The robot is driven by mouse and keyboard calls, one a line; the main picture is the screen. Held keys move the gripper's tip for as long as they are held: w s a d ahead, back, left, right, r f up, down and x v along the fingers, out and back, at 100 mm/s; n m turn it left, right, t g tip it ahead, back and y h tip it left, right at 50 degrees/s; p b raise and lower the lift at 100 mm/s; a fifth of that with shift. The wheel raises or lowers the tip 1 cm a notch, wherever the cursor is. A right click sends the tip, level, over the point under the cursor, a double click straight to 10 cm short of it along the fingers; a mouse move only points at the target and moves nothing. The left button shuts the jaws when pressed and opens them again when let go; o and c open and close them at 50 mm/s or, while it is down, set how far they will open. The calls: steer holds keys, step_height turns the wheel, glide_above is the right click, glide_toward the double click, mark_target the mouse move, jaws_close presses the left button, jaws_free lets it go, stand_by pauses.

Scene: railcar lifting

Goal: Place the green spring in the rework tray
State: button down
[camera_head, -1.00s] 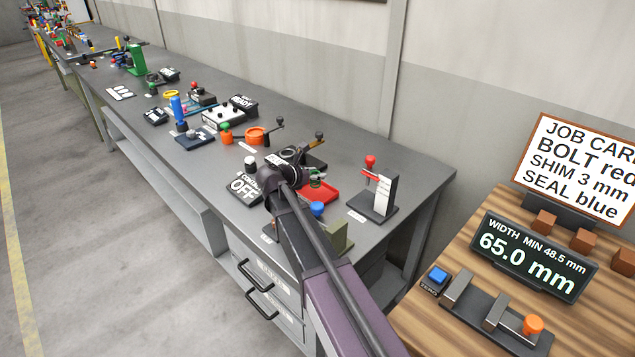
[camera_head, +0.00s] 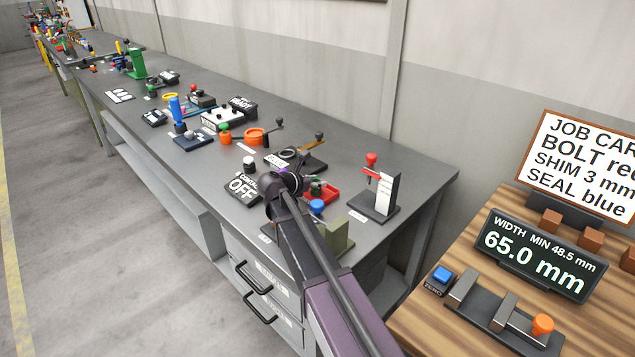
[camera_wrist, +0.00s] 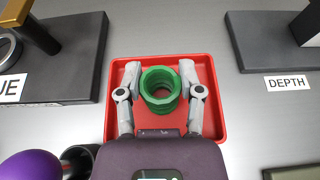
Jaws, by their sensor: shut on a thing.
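The green spring (camera_wrist: 160,88) is between the two fingers of my gripper (camera_wrist: 160,85) in the wrist view. The fingers touch it on its left and right sides. The red tray (camera_wrist: 213,125) lies below and around the spring in that view. I cannot tell whether the spring rests on its floor or is just above it. In the head view the red tray (camera_head: 331,193) is on the grey bench, and my gripper (camera_head: 314,187) is over its left part. The spring is mostly hidden there.
A black stand with a red-topped lever (camera_head: 374,190) is right of the tray, by the DEPTH label (camera_wrist: 288,82). A dark fixture with a brass handle (camera_head: 306,154) lies behind. A blue knob (camera_head: 317,206) and an olive block (camera_head: 338,235) are in front.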

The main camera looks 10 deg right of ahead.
steer(key=shift+c, duration=1.2)
jaws_free()
steer(key=shift+f, duration=0.1)
steer(key=shift+r, duration=0.2)
steer(key=shift+s+a+r+p, duration=0.1)
steer(key=shift+a+p, duration=0.05)
steer(key=shift+p, duration=0.15)
steer(key=p+v, duration=0.3)
steer(key=v, duration=0.6)
steer(key=shift+s+a+r+p, duration=0.2)
steer(key=shift+a+p, duration=0.05)
steer(key=shift+p, duration=0.15)
steer(key=shift+v, duration=0.9)
steer(key=shift+f, duration=0.1)
